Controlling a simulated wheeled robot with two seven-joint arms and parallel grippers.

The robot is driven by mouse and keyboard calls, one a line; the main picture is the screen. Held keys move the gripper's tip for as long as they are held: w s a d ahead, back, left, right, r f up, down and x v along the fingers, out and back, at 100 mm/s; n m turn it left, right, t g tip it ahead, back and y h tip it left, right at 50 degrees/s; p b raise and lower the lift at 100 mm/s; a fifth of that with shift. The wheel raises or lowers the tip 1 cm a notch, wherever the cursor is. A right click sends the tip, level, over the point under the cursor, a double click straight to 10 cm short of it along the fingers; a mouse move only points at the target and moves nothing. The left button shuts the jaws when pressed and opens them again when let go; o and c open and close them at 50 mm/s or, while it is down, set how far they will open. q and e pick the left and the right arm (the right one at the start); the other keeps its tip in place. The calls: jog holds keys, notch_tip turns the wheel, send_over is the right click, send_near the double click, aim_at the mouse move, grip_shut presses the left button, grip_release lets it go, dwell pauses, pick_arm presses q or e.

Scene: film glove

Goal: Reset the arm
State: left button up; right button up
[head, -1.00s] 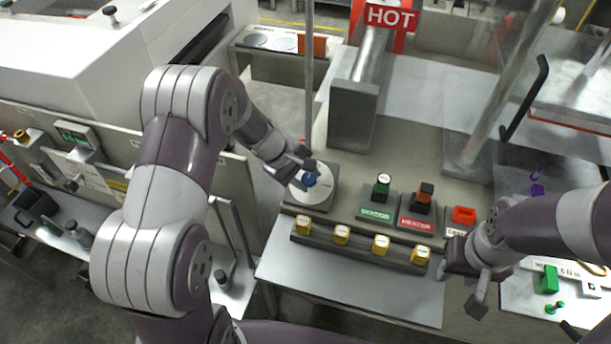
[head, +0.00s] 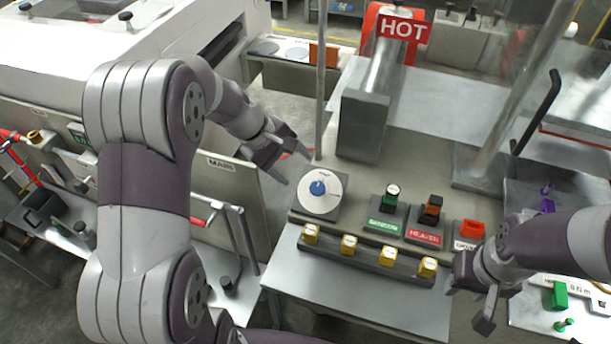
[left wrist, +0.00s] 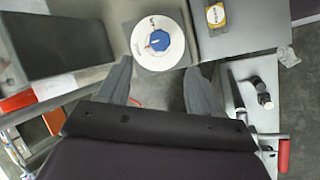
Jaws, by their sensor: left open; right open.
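My left gripper (head: 292,165) is open and empty in the head view, up and to the left of a round white dial with a blue knob (head: 318,188). In the left wrist view the dial's blue knob (left wrist: 157,41) lies beyond the two spread fingertips (left wrist: 160,72), apart from them. My right gripper (head: 470,307) is open at the lower right, near the right end of the row of yellow knobs. No object shows in its jaws.
Green, heater and red switches (head: 430,211) stand right of the dial. A bar with several yellow knobs (head: 388,255) runs in front. A HOT sign (head: 403,28), a thin upright post (head: 321,90) and a thick slanted post (head: 510,105) stand behind. Green parts (head: 557,296) lie far right.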

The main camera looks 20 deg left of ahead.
pick_arm(q)
jog(key=shift+v, duration=1.05)
